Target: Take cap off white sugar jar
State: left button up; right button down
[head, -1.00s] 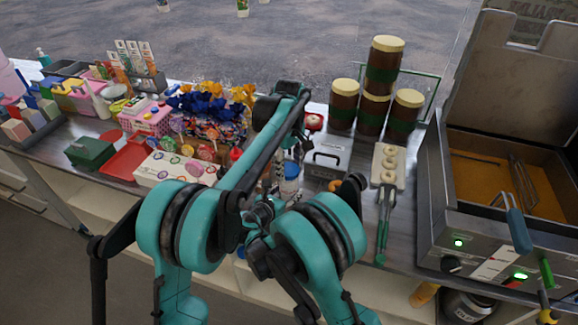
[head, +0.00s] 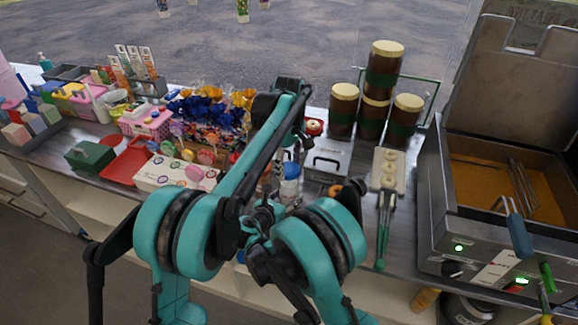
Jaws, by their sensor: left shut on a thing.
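The white sugar jar (head: 289,188) stands near the front edge of the counter, in the middle of the head view, partly hidden by my left arm. Its blue cap (head: 291,171) shows at the top of the jar. My left arm reaches up over the counter and bends down towards the jar. My left gripper (head: 293,158) is at the cap, mostly hidden behind the arm, and is shut on it. I cannot see whether the cap is apart from the jar.
Stacked brown jars with cream lids (head: 384,85) stand behind to the right. A grey metal box (head: 326,160), a board with rings (head: 389,170) and green-handled tongs (head: 382,235) are right of the jar. Sweets and a white box (head: 165,175) crowd the left. A fryer (head: 500,235) stands far right.

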aim_at(289, 169)
pick_arm(q)
jog(key=shift+r, duration=2.05)
pick_arm(e)
jog(key=c, duration=0.6)
grip_release()
